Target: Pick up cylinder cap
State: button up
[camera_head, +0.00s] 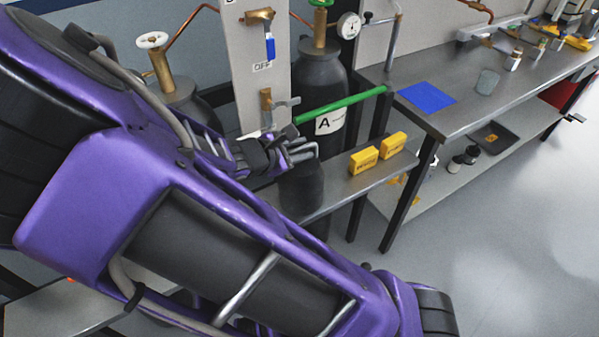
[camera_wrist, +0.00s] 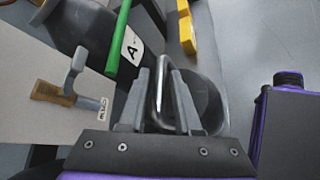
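A dark grey cylinder cap (camera_head: 302,190) stands on the metal shelf at the middle of the head view. It also shows in the wrist view (camera_wrist: 208,98) as a dark round shape behind the fingers, with a bent silver handle (camera_wrist: 161,85). My gripper (camera_head: 288,152) is at the top of the cap. In the wrist view my gripper (camera_wrist: 160,90) has its fingers apart on either side of the handle. I cannot tell whether either finger touches it. The arm and fingers hide part of the cap and handle.
Two yellow blocks (camera_head: 378,153) lie on the shelf to the right. A tall grey gas cylinder marked A (camera_head: 320,80) stands behind, with a green bar (camera_head: 340,105) across it. A workbench (camera_head: 460,110) with a blue mat (camera_head: 427,97) is at right.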

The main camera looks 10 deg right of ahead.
grip_shut()
dwell(1.3)
